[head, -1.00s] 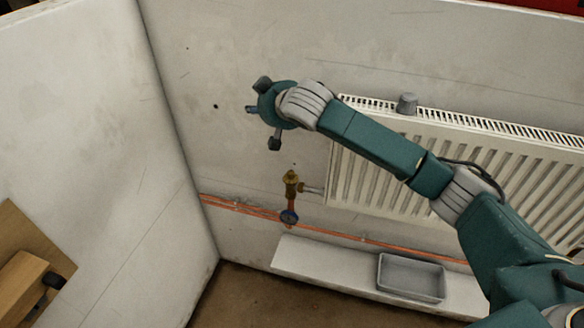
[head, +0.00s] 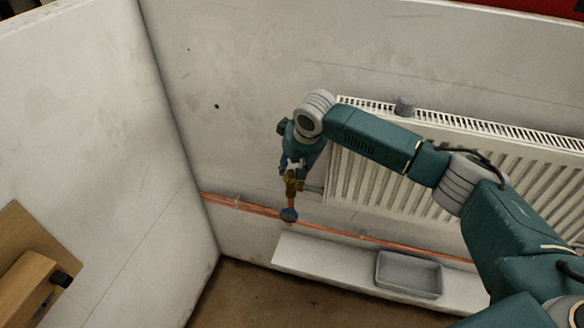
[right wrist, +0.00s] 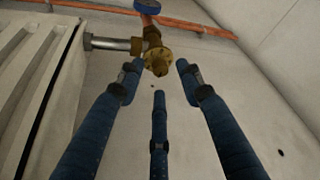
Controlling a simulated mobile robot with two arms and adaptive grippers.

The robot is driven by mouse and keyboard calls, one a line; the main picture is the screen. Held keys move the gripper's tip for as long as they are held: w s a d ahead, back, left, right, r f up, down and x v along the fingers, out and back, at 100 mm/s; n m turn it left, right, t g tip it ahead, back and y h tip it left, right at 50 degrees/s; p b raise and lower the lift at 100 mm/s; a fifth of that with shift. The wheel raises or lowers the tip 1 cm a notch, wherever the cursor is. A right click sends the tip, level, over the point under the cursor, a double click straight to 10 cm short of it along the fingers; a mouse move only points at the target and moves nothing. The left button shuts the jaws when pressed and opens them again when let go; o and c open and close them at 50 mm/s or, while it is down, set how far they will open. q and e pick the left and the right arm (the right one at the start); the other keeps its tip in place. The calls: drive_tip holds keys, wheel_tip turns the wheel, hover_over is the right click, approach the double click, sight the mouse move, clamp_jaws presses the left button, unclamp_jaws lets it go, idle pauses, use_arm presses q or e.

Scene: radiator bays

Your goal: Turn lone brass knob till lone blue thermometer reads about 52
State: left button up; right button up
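The brass knob (right wrist: 158,62) tops a brass valve on a pipe stub beside the radiator. In the head view the brass valve (head: 291,185) is partly covered by my right gripper (head: 292,165). The blue thermometer (head: 289,215) sits on the copper pipe just below the valve; its reading is too small to tell. Its blue rim also shows at the top of the right wrist view (right wrist: 147,6). In that view my right gripper (right wrist: 158,77) has its three blue fingers spread, their tips short of and around the knob, with nothing held. My left gripper is not in view.
The white radiator (head: 440,185) is right of the valve, with a grey cup-like object (head: 405,105) on top. Orange pipes (head: 240,205) run low along the wall. A grey tray (head: 410,293) rests on a white ledge (head: 300,258). A wooden piece (head: 25,275) is at left.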

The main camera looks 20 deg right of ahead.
drive_tip(key=shift+x, duration=1.1)
clamp_jaws()
drive_tip(key=shift+r+p, duration=0.25)
drive_tip(key=shift+p, duration=0.35)
drive_tip(key=shift+f+n, duration=0.1)
drive_tip(key=shift+n, duration=0.2)
